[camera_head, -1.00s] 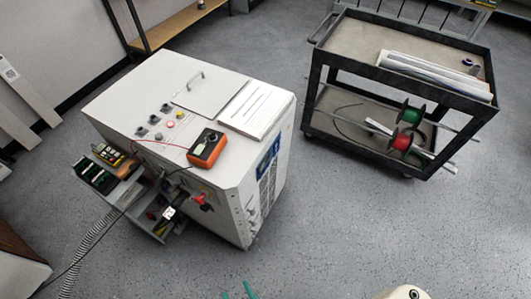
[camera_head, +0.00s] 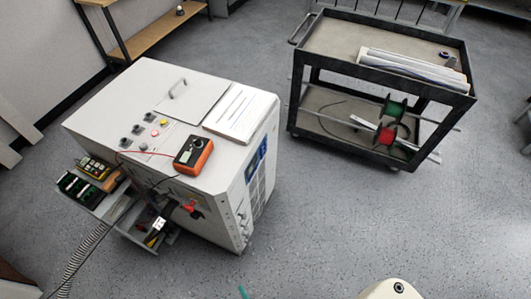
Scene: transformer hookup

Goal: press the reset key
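A white transformer cabinet (camera_head: 105,95) stands on the floor at left centre. On its top are several small controls: dark knobs or switches (camera_head: 125,142), a yellow button (camera_head: 163,121) and a red button (camera_head: 155,133). Their labels are too small to read, so I cannot tell which one is the reset key. A teal tip (camera_head: 243,292) at the bottom edge appears to be part of my gripper. The rest of the gripper is out of frame. It is well apart from the cabinet in the picture, and its opening does not show.
An orange meter (camera_head: 193,155) with red and black leads and a paper sheet (camera_head: 240,112) lie on the cabinet top. Trays (camera_head: 82,185) and a hose (camera_head: 75,262) are at its left side. A dark cart (camera_head: 330,45) with spools stands at upper right. Floor in front is clear.

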